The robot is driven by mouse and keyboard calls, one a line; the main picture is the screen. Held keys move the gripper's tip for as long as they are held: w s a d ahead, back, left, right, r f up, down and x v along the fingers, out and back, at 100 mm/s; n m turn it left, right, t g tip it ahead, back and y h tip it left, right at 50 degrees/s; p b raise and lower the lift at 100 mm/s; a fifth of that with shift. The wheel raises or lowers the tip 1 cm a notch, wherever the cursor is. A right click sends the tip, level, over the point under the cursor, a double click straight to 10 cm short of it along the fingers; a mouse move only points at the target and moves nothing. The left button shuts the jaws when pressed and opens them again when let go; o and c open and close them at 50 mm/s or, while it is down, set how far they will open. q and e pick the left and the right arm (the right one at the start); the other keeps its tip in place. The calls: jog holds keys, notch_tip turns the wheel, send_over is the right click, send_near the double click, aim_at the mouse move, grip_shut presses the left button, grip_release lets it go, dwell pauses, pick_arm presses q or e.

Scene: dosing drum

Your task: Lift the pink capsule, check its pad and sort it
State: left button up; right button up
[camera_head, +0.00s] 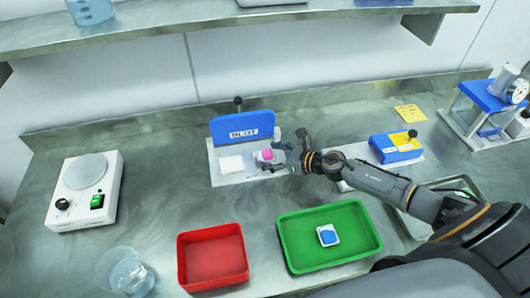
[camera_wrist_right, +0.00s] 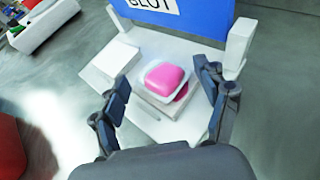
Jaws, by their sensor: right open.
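The pink capsule (camera_head: 266,155), pink on top with a white lower part, rests on a small pale pad block (camera_wrist_right: 160,104) on the white base of the station labelled BLOT. In the right wrist view the capsule (camera_wrist_right: 167,77) lies between and beyond my fingers. My left gripper is not in view.
A blank white block (camera_head: 231,164) sits left of the capsule before the upright blue panel (camera_head: 242,130). A red tray (camera_head: 212,257) is empty; a green tray (camera_head: 300,253) holds a blue-and-white capsule (camera_head: 328,235). A scale-like device (camera_head: 85,190) and clear beaker (camera_head: 125,272) stand left.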

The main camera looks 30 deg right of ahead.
jog(key=shift+w+a+f, duration=0.1)
jog(key=shift+w, duration=0.1)
jog(key=c, duration=1)
